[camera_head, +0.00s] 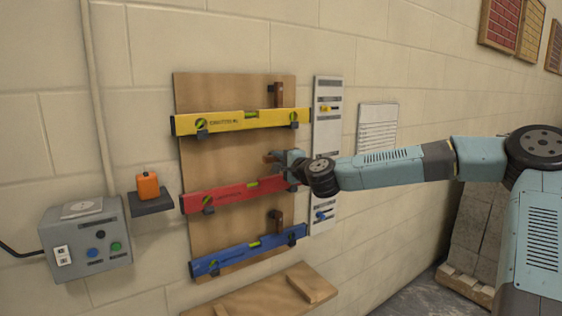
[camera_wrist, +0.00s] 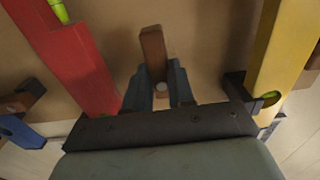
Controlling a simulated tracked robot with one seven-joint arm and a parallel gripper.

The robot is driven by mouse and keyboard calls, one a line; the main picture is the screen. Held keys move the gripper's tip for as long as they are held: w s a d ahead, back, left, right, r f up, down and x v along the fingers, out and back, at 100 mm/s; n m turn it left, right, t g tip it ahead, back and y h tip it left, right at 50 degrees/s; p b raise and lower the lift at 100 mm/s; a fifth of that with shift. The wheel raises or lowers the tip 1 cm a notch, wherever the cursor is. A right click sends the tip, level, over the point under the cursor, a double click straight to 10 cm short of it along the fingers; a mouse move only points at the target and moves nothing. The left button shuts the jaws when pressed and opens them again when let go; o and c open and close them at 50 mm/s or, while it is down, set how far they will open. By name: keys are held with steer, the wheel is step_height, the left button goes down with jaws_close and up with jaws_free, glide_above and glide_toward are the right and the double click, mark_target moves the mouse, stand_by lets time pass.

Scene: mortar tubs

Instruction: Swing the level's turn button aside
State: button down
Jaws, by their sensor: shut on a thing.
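A red level (camera_head: 230,194) hangs on a wooden board (camera_head: 228,156); it also shows at the left of the wrist view (camera_wrist: 75,65). Just above it, my gripper (camera_head: 281,160) is shut on a brown wooden turn button (camera_wrist: 153,45). In the wrist view the fingers (camera_wrist: 160,80) sit on either side of the button near its round pivot. The button's free end points left in the head view, roughly along the level. Part of the button and the red level's right end are hidden by my gripper.
A yellow level (camera_head: 235,122) hangs above and a blue level (camera_head: 240,256) below, each with an upright turn button, the upper (camera_head: 278,94) and the lower (camera_head: 277,221). A grey control box (camera_head: 85,240) and a shelf with an orange object (camera_head: 147,186) are left.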

steer(key=shift+w+d+f, duration=0.15)
steer(key=shift+d+f, duration=0.05)
steer(key=shift+d, duration=0.1)
steer(key=c, duration=1.3)
jaws_free()
steer(key=o, duration=0.3)
steer(key=shift+a+r, duration=0.1)
steer(key=shift+a, duration=0.05)
steer(key=shift+o, duration=0.2)
steer(key=v, duration=1.3)
steer(key=shift+s+d, duration=0.25)
steer(key=shift+s, duration=0.1)
